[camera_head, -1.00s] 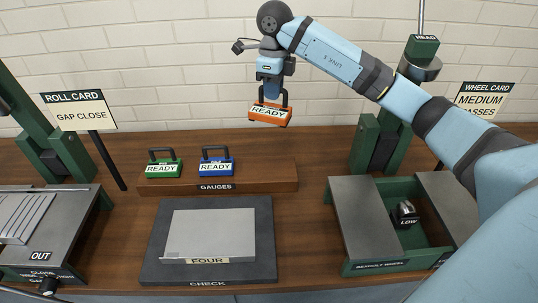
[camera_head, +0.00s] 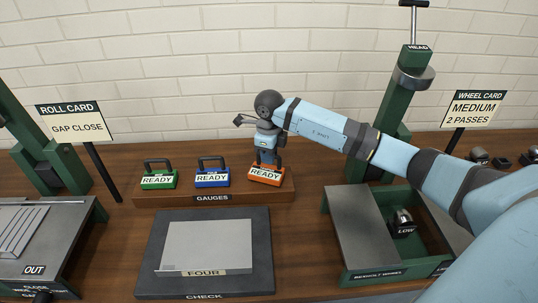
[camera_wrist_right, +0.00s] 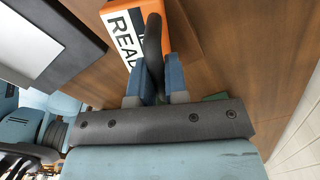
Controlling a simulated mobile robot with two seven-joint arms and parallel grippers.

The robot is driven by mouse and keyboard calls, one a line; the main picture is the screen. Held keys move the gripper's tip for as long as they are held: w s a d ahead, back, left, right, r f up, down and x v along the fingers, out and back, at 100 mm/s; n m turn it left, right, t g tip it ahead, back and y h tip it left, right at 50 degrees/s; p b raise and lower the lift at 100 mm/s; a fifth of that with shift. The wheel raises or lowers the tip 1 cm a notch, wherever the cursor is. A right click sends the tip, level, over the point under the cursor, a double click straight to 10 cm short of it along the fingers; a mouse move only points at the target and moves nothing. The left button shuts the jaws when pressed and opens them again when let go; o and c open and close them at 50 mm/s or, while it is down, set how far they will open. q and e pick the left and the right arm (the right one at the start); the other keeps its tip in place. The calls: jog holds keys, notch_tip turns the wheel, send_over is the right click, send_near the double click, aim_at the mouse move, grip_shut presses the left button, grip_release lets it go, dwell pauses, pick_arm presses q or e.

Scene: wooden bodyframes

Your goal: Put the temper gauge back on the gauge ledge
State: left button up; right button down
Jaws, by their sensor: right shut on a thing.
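The orange gauge (camera_head: 265,176), with a READY label and a dark handle, is at the right end of the wooden gauge ledge (camera_head: 215,199). It looks upright and at ledge level; I cannot tell whether it bears fully on the ledge. My right gripper (camera_head: 268,157) comes down from above and is shut on its handle. In the right wrist view the gripper (camera_wrist_right: 158,85) has its blue fingers on both sides of the dark handle of the orange gauge (camera_wrist_right: 125,30). The left gripper is not in view.
A green gauge (camera_head: 158,181) and a blue gauge (camera_head: 212,179) stand on the ledge to the left. In front is a dark check plate (camera_head: 150,270) bearing a grey FOUR sheet (camera_head: 208,243). A green wheel station (camera_head: 345,276) stands at the right.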

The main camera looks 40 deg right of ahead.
jog(key=shift+f, duration=0.2)
jog(key=c, duration=1.1)
grip_release()
jog(key=shift+c, duration=0.2)
jog(key=shift+r, duration=0.1)
notch_tip(320, 180, up, 12)
